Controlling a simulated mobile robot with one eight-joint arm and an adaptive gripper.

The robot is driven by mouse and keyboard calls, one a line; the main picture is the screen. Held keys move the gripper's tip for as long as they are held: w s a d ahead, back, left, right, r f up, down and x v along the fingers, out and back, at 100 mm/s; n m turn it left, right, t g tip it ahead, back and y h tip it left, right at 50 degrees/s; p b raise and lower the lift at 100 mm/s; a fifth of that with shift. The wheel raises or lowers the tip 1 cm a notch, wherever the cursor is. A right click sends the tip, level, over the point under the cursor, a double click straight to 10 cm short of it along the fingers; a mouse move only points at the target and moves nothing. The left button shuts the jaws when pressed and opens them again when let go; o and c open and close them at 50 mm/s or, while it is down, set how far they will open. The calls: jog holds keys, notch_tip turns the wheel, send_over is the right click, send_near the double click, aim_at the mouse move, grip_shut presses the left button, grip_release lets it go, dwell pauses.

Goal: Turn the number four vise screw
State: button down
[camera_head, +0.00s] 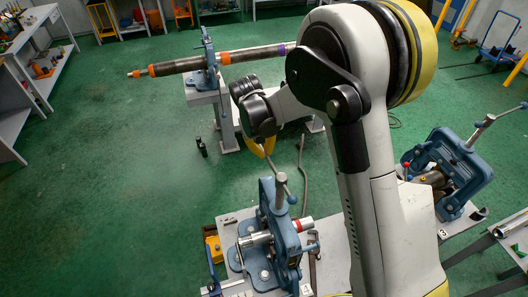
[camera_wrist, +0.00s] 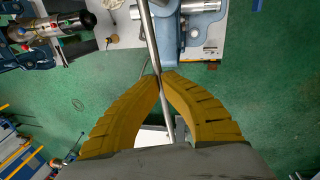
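A blue vise (camera_head: 270,240) stands on a bench at the bottom centre of the head view, with a metal screw on top and a thin sliding handle bar (camera_head: 284,184) through it. Part of the blue vise (camera_wrist: 196,8) shows beyond.
A second blue vise (camera_head: 445,168) with a pipe stands to the right, by a label that looks like 3. Another vise (camera_head: 208,60) holds a long pipe (camera_head: 176,67) at the back.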

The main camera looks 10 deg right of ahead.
jog(key=shift+d+f+m+b, duration=0.35)
jog(key=shift+d+m+b, duration=0.1)
jog(key=shift+b, duration=0.15)
jog(key=shift+w+d+r+m+b, duration=0.1)
jog(key=shift+d+r+m+b, duration=0.05)
jog(key=shift+d+m+b, duration=0.35)
jog(key=shift+w+d+r+m+b, duration=0.1)
jog(key=shift+d+m+b, duration=0.25)
jog(key=shift+d+m, duration=0.15)
jog(key=c, duration=1.5)
grip_release()
jog(key=shift+w+d, duration=0.1)
jog(key=r, duration=0.4)
jog(key=a+r, duration=0.1)
jog(key=r, duration=0.3)
jog(key=a+r, duration=0.1)
jog(key=r, duration=0.2)
jog(key=shift+a+r, duration=0.2)
jog(key=shift+r, duration=0.2)
